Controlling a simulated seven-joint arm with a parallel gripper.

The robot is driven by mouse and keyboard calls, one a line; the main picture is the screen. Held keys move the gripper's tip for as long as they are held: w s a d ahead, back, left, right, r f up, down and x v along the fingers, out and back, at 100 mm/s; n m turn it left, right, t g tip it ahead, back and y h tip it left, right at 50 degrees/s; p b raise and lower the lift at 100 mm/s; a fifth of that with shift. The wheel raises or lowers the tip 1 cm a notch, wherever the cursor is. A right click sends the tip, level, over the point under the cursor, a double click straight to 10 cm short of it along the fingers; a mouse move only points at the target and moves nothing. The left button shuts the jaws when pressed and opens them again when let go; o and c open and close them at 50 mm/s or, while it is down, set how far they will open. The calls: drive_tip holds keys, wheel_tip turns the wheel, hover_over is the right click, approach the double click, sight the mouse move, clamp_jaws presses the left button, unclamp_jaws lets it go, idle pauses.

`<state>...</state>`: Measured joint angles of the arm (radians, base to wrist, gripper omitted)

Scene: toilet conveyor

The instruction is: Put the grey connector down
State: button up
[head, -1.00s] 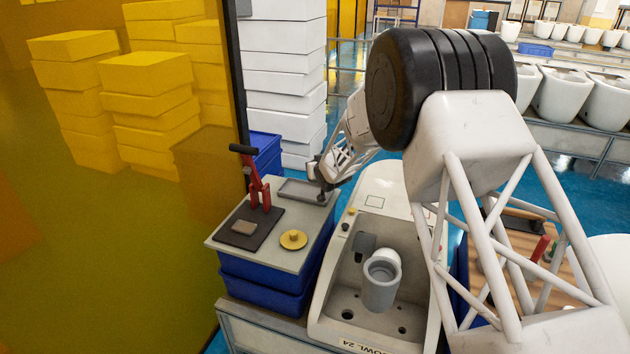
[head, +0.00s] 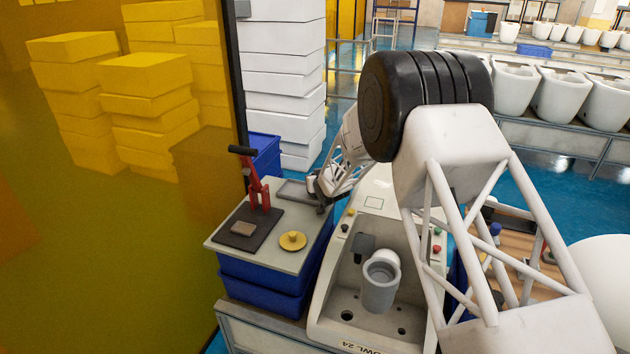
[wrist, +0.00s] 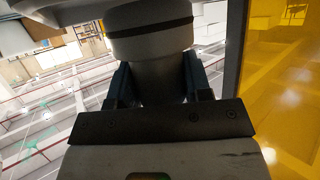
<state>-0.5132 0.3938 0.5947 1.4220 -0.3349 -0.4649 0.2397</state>
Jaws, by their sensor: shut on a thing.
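My gripper (head: 320,190) is over the back right of the grey bench top, beside a shallow grey tray (head: 293,188). In the wrist view, its two dark fingers (wrist: 158,85) are shut on the grey connector (wrist: 155,45), a pale grey cylinder with a wider collar and a black band. In the head view the held connector is small and partly hidden by the gripper. I cannot tell whether it touches the tray. Another grey cup-shaped pipe piece (head: 380,288) sits in the white toilet-shaped station (head: 335,312).
On the bench top (head: 268,262) are a red toggle clamp (head: 257,190), a dark pad with a small block (head: 243,229) and a yellow knobbed disc (head: 292,241). Blue crates (head: 262,288) lie underneath. A yellow screen (head: 120,250) stands left, stacked white boxes (head: 287,75) behind.

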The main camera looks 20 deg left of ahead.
drive_tip(key=shift+f, duration=0.45)
drive_tip(key=shift+s+f, duration=0.1)
drive_tip(key=shift+f, duration=0.35)
drive_tip(key=o, duration=1)
drive_tip(key=shift+s+d+f, duration=0.15)
drive_tip(key=shift+f, duration=0.15)
drive_tip(key=shift+c, duration=0.2)
drive_tip(key=shift+r, duration=0.45)
drive_tip(key=shift+s+d+r, duration=0.5)
drive_tip(key=shift+s+r, duration=0.1)
drive_tip(key=shift+r, duration=0.1)
drive_tip(key=shift+s+d+r, duration=0.5)
drive_tip(key=shift+s+r, duration=0.1)
drive_tip(key=shift+r, duration=0.1)
drive_tip(key=shift+r, duration=0.15)
